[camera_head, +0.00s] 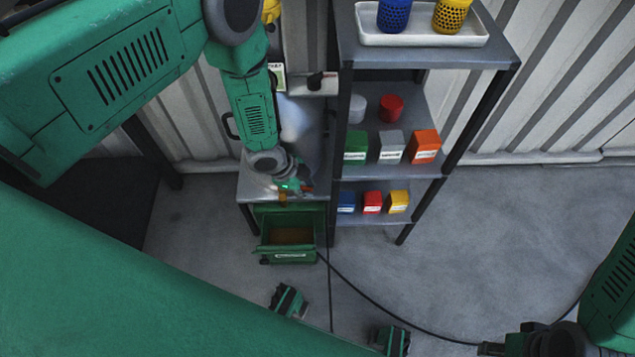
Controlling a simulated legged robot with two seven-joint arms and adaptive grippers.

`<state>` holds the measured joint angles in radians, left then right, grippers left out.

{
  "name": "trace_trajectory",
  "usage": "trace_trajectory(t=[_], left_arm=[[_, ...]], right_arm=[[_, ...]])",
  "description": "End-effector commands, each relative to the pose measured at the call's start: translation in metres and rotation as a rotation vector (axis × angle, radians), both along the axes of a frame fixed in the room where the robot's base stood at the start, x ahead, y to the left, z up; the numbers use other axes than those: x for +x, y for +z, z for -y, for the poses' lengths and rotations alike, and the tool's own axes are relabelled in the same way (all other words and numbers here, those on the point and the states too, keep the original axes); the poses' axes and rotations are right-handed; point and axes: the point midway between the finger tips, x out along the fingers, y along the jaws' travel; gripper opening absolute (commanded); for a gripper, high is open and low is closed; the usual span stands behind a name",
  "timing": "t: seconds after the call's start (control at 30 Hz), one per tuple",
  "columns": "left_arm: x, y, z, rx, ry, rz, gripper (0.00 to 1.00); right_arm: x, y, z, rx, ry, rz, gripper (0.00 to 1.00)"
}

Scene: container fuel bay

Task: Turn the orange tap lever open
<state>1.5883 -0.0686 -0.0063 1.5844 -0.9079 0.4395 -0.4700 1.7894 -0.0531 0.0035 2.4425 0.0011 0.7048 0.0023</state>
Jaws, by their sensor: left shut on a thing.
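My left gripper (291,189) reaches down to the front edge of a grey metal bench (258,186). It is shut on a small orange piece (283,199), which looks like the tap lever. The piece is mostly hidden by the gripper, so its angle cannot be told. A small red part shows just right of the gripper. The tap body is not clearly visible. A green bin (289,257) with a brownish inside stands below the gripper. My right gripper (490,349) is at the bottom right edge, dark and far from the bench, and its jaws cannot be made out.
A grey shelf rack (437,56) stands close right of the bench, with a white tray (420,40) on top and several coloured boxes and tins below. A black cable (370,300) runs over the floor. The floor at right (520,230) is clear.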

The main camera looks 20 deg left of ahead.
Motion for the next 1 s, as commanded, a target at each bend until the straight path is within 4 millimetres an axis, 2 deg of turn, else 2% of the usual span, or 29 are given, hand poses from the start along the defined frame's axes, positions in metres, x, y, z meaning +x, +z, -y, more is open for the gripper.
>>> trace_trajectory(t=[0.37, 0.4, 0.43, 0.77, 0.87, 1.0], left_arm=[[-0.001, 0.004, -0.007, -0.006, -0.015, 0.008, 0.0], [-0.001, 0.004, -0.007, -0.005, -0.015, 0.008, 0.26], [-0.001, 0.004, -0.007, -0.005, -0.015, 0.007, 0.37], [-0.003, 0.003, -0.008, -0.004, -0.015, 0.003, 0.37], [-0.004, 0.009, -0.011, -0.003, -0.015, 0.003, 0.37], [-0.009, 0.031, -0.018, -0.002, -0.013, 0.003, 0.37]], right_arm=[[0.001, 0.002, -0.001, 0.001, 0.002, 0.002, 0.4], [0.001, 0.002, -0.001, 0.001, 0.002, 0.002, 0.4], [0.001, 0.002, -0.001, 0.001, 0.002, 0.002, 0.4], [0.0, 0.002, -0.001, 0.001, 0.002, 0.004, 0.4], [-0.001, 0.003, -0.001, 0.001, 0.002, 0.005, 0.4], [-0.001, 0.003, -0.001, 0.001, 0.002, 0.005, 0.4]])
